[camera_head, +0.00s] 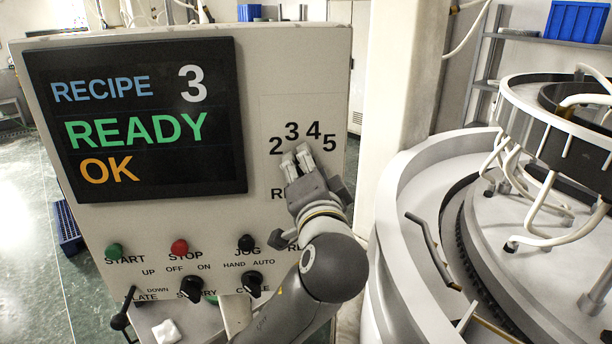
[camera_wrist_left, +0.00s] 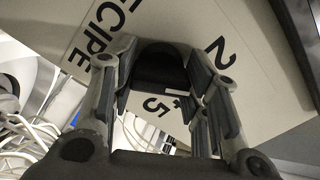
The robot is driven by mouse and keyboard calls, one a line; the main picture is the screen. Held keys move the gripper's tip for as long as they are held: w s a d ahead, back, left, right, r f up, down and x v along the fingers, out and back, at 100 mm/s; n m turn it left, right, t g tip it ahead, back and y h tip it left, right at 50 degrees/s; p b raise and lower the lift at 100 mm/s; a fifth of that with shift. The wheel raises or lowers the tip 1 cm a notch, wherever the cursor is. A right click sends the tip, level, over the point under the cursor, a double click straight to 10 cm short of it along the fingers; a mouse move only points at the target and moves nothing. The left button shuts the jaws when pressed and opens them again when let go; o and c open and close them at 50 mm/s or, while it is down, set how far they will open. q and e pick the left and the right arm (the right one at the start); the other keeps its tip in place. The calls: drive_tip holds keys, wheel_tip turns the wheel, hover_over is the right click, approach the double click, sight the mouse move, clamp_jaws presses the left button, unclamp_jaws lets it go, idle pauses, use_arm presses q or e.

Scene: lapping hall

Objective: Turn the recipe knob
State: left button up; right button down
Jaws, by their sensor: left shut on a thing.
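The control panel (camera_head: 210,222) fills the left and middle of the head view. Its recipe dial plate shows the numbers 2 to 5 (camera_head: 303,138) in an arc. My left gripper (camera_head: 296,158) is at this dial, below the numbers, and hides the knob in the head view. In the left wrist view the dark recipe knob (camera_wrist_left: 160,65) sits between my two fingers, which are shut on it. I cannot tell where its pointer stands. The display (camera_head: 135,120) reads RECIPE 3, READY, OK. My right gripper is in neither view.
Below the dial are a green START button (camera_head: 114,250), a red STOP button (camera_head: 180,247), a black JOG button (camera_head: 246,243) and black selector knobs (camera_head: 252,284). A round lapping machine (camera_head: 400,225) stands close on the right. Blue bins (camera_head: 577,21) sit on shelves behind.

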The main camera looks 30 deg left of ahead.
sight(304, 108)
use_arm(q)
drive_tip(key=n+b, duration=0.2)
drive_tip(key=n, duration=0.2)
drive_tip(key=shift+f, duration=0.15)
drive_tip(key=shift+n+b, duration=0.4)
drive_tip(key=shift+n, duration=0.4)
drive_tip(key=o, duration=1)
drive_tip(key=shift+r, duration=0.2)
wheel_tip(304, 108, up, 10)
drive_tip(key=shift+s+f, duration=0.1)
drive_tip(key=shift+f, duration=0.15)
drive_tip(key=shift+r, duration=0.2)
